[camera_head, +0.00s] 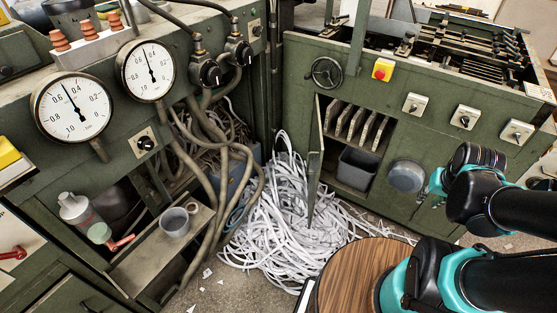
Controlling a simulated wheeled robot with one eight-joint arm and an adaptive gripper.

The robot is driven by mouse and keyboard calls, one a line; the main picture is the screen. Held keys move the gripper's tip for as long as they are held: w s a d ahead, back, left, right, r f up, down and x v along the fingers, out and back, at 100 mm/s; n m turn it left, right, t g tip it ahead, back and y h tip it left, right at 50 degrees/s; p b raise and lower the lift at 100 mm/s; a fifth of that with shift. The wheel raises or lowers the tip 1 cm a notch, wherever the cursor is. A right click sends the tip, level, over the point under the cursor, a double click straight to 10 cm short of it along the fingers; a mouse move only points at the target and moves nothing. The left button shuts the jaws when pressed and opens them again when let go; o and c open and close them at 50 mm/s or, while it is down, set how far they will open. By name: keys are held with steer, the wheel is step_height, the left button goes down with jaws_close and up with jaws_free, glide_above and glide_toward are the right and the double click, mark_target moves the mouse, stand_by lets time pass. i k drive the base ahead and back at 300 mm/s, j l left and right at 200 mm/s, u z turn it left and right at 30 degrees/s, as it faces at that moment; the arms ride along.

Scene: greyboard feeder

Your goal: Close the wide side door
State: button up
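A green side door (315,160) on the right-hand machine stands open and is seen nearly edge-on. It is at the left side of an opening that holds several upright plates (358,125) and a dark grey bin (357,168). I cannot tell for sure whether this is the wide side door. Its lower end stands in front of the heap of white strips (285,215); I cannot tell whether they touch. My arm reaches in from the right, in front of the right-hand machine. No gripper fingers show.
A round grey container (406,176) is at the machine front beside my arm. A round wooden top (352,275) is at the bottom centre. Hoses hang at left above a ledge (150,250) with a grey mug (175,222). Paper scraps lie on the floor.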

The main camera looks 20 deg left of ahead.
mark_target(308, 165)
steer(key=j, duration=0.5)
steer(key=i+j+u, duration=0.15)
steer(key=j, duration=0.35)
steer(key=i+j, duration=0.1)
steer(key=j, duration=0.45)
steer(key=k+l+u, duration=0.15)
steer(key=k+l, duration=0.15)
